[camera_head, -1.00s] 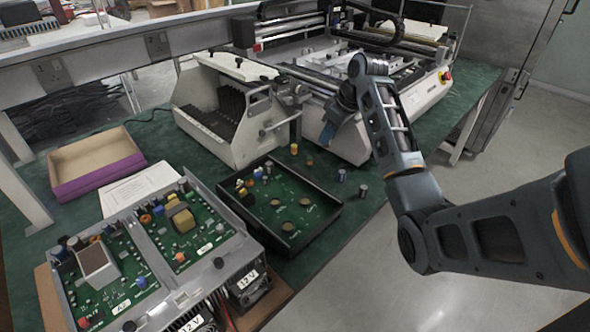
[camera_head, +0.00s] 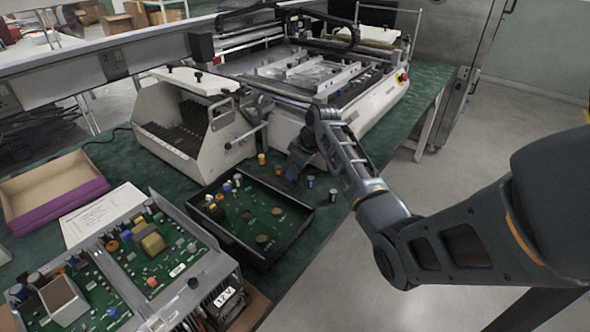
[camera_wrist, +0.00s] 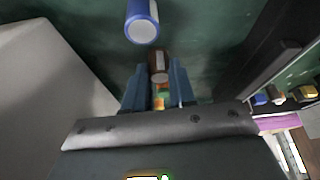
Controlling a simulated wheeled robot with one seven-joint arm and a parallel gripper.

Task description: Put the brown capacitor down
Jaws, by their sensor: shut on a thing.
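The brown capacitor (camera_wrist: 158,66) sits between the two blue-grey fingers of my gripper (camera_wrist: 157,84) in the wrist view. The fingers are shut on it. In the head view my gripper (camera_head: 292,173) is low over the green table, beside the front of the white machine; the brown capacitor is not clearly visible there. I cannot tell whether its base touches the table. A blue capacitor (camera_wrist: 142,24) lies just beyond it in the wrist view, and stands right of my gripper in the head view (camera_head: 310,182).
A grey capacitor (camera_head: 333,195) and a yellow one (camera_head: 262,158) stand on the green table (camera_head: 300,250). A black-walled tray (camera_head: 283,243) with a circuit board and several parts is in front. The white slotted rack (camera_head: 228,150) stands close left, the large white machine (camera_head: 385,108) behind.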

